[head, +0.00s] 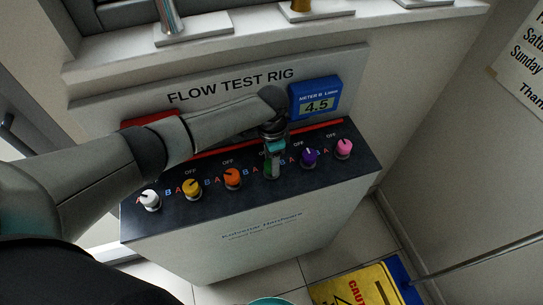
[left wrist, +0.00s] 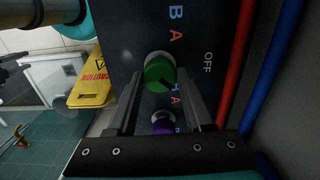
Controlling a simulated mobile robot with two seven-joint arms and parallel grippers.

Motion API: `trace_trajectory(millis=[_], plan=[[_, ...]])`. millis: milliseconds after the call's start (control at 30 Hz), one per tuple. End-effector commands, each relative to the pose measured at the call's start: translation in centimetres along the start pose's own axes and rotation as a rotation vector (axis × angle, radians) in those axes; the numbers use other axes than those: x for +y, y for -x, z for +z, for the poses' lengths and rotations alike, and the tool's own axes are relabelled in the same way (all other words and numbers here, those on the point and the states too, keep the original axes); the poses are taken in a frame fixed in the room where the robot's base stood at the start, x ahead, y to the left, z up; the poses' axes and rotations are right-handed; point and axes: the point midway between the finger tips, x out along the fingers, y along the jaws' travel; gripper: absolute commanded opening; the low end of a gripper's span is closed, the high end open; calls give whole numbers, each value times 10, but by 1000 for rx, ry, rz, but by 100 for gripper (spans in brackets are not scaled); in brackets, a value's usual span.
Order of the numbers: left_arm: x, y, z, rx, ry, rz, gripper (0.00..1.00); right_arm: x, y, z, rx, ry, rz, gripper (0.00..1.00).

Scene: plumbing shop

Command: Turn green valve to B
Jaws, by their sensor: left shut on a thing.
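The green valve (left wrist: 160,72) is a round knob on the dark top panel of the flow test rig. My left gripper (left wrist: 160,78) is shut on it, with one finger on each side. In the left wrist view a dark mark on the knob points to the lower right, toward the lower letter, which seems to be B. OFF is printed to its right. In the head view the green valve (head: 270,170) is mostly hidden by my left gripper (head: 272,160), which reaches down from above.
White (head: 151,201), yellow (head: 192,189) and orange (head: 232,179) knobs stand left of the green one. Purple (head: 308,157) and pink (head: 344,149) knobs stand right. A blue meter (head: 316,98) reads 4.5. A yellow caution sign (head: 358,289) lies low right.

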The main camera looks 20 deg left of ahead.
Motion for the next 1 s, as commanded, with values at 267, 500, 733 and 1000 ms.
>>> trace_trajectory(millis=[267,500,733,1000], plan=[[0,1,-1,2,-187,-1,0,0,7,-1,0,0,0,50],[0,1,-1,3,-278,-1,0,0,9,-1,0,0,0,50],[0,1,-1,3,-308,-1,0,0,10,-1,0,0,0,50],[0,1,-1,4,-311,-1,0,0,10,-1,0,0,0,50]])
